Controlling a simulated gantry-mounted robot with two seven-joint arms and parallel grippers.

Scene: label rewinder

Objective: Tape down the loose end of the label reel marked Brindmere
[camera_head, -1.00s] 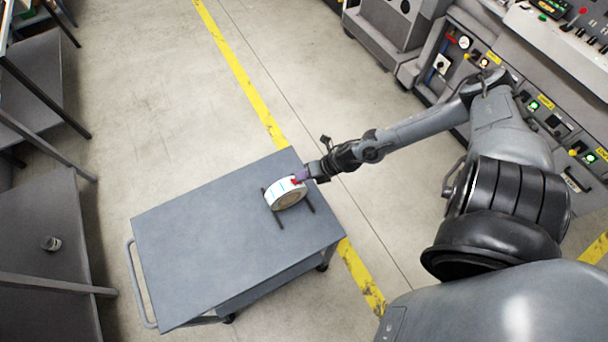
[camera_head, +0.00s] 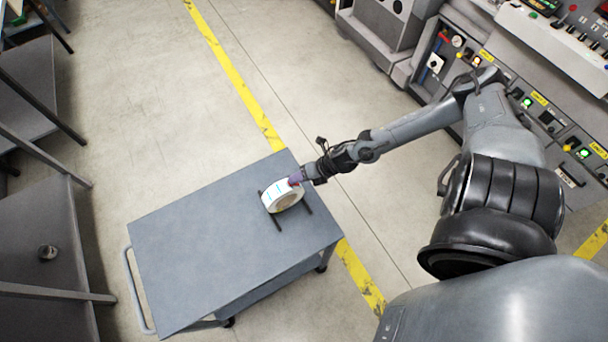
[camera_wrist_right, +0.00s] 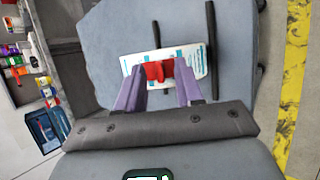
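A white label reel (camera_head: 270,198) with blue marks stands on the grey cart top. It also shows in the right wrist view as a white band (camera_wrist_right: 134,62) with blue patches. Its name is too small to read. My right gripper (camera_head: 297,177), with purple fingers, is at the reel's upper right side. In the right wrist view, my right gripper's fingertips (camera_wrist_right: 160,72) are on either side of a small red piece (camera_wrist_right: 158,71), which fills the gap and lies against the white band. The loose end cannot be made out. My left gripper is not in view.
The reel is between two dark bars (camera_head: 274,221) on the cart (camera_head: 200,255). Most of the cart top is bare. A grey machine with buttons (camera_head: 530,105) stands at the right. Grey shelving (camera_head: 40,215) is at the left, with a small round item (camera_head: 47,252) on it.

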